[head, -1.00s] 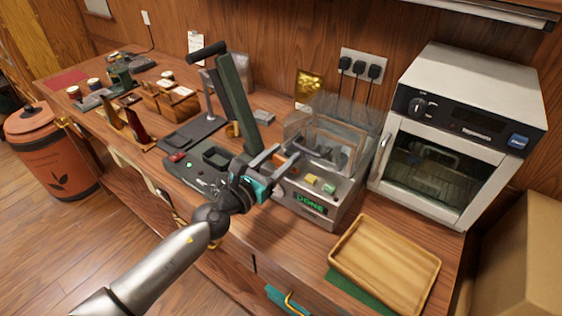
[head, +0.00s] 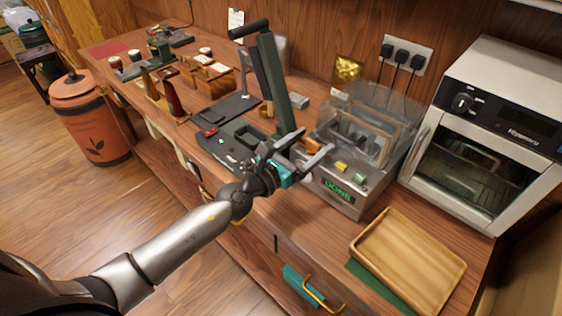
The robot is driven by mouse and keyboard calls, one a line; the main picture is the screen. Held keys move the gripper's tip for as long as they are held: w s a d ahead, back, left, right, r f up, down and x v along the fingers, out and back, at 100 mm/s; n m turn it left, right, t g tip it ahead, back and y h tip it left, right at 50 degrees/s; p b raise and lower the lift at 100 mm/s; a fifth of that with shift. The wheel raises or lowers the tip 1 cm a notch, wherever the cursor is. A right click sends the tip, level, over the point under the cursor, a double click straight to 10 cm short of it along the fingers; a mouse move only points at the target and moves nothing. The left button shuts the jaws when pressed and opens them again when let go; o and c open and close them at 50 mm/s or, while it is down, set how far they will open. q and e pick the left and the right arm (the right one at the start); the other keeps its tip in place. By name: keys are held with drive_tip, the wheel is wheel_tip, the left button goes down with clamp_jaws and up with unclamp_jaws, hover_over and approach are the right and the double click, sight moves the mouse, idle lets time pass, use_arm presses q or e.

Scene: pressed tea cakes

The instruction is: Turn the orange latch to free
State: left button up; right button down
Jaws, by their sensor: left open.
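The orange latch (head: 311,146) is a small orange piece at the left front of a grey machine (head: 330,197) with a clear lid and a green "DONE" display. My left gripper (head: 314,149) is open at the machine's left front, with its fingers on either side of the latch in the picture. Part of the latch is hidden by the fingers, and I cannot tell whether they touch it. My right gripper is not in view.
A dark press with a long upright green lever (head: 272,80) stands just left of the gripper. A wooden tray (head: 408,262) lies at the front right, and a small oven (head: 490,125) stands behind it. Yellow and green buttons (head: 350,172) sit beside the latch.

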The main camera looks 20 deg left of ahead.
use_arm(q)
drive_tip(key=b+v, duration=0.5)
drive_tip(key=v, duration=0.9)
idle(0.4)
